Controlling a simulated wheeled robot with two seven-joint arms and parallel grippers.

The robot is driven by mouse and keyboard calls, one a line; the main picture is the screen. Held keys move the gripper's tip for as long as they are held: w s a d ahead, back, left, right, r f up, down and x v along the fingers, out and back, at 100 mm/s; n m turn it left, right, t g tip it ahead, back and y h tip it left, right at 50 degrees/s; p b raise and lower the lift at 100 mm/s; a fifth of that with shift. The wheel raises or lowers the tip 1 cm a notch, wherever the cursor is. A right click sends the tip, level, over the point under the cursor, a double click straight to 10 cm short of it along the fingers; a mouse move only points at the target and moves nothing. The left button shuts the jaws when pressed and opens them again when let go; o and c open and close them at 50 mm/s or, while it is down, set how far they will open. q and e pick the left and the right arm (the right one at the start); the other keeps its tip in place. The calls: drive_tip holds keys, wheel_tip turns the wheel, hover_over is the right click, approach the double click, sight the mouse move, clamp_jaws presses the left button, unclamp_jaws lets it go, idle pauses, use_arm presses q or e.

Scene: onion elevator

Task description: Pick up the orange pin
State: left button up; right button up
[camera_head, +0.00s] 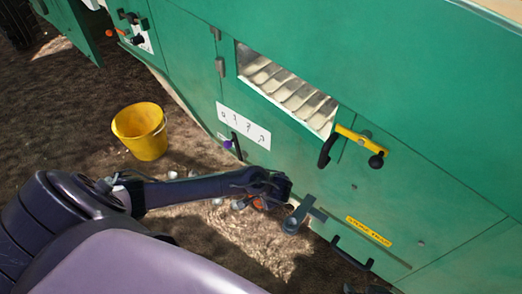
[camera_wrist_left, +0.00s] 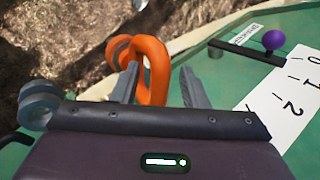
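The orange pin (camera_wrist_left: 158,52) shows in the left wrist view as a thick orange loop, with part of it between my left gripper's fingers. My left gripper (camera_wrist_left: 159,72) is open, its two grey fingers apart. The loop is close to the left finger, with a gap to the right finger; I cannot tell if they touch. In the head view only a small part of the orange pin (camera_head: 259,203) shows, near the end of my left arm, which hides the fingers. Dark tips at the bottom edge seem to be my right gripper (camera_head: 366,289), mostly out of frame.
A white label and a purple knob (camera_wrist_left: 273,40) are nearby. A yellow bucket (camera_head: 142,131) stands on the soil.

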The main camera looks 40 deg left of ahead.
use_arm(q)
clamp_jaws()
drive_tip(key=shift+r, duration=0.1)
idle(0.3)
